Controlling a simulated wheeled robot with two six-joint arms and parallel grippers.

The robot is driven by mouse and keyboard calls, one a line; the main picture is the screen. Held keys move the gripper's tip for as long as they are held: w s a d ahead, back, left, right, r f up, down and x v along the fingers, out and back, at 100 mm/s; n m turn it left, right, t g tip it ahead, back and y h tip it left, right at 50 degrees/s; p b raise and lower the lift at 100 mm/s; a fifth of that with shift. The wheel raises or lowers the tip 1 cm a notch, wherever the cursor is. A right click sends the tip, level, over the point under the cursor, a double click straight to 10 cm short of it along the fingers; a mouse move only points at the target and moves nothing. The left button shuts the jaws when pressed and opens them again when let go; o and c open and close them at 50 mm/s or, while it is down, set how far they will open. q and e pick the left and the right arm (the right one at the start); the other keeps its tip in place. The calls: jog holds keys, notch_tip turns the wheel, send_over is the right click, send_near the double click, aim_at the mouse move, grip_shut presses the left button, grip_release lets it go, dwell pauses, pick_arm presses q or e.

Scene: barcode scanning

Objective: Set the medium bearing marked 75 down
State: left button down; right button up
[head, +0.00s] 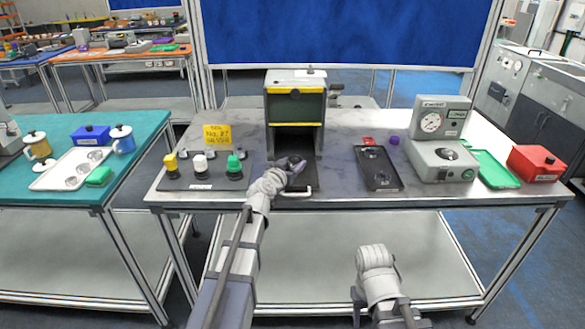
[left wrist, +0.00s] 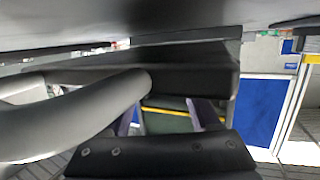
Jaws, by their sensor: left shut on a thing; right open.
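My left gripper (head: 293,163) is shut on a small dark thing in front of the open bay of the yellow-edged box (head: 296,93). The thing is mostly hidden by the gripper, and I cannot read a 75 on it. In the left wrist view, the two purplish fingers (left wrist: 163,118) flank a dark shape (left wrist: 188,80), which I cannot make out clearly. A dark plate with a pale handle (head: 294,192) lies below the gripper. My right wrist shows low in front of the table, but its gripper is hidden.
A black tray (head: 386,181) with dark parts stands right of the box. Further right are a grey dial device (head: 442,150), a green tray (head: 494,170) and a red box (head: 535,163). A mat with yellow, white and green knobs (head: 234,166) lies left.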

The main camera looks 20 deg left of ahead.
pick_arm(q)
jog(key=shift+f+b, duration=0.25)
jog(key=shift+b, duration=0.05)
jog(key=shift+c, duration=0.6)
grip_release()
jog(key=shift+r, duration=0.1)
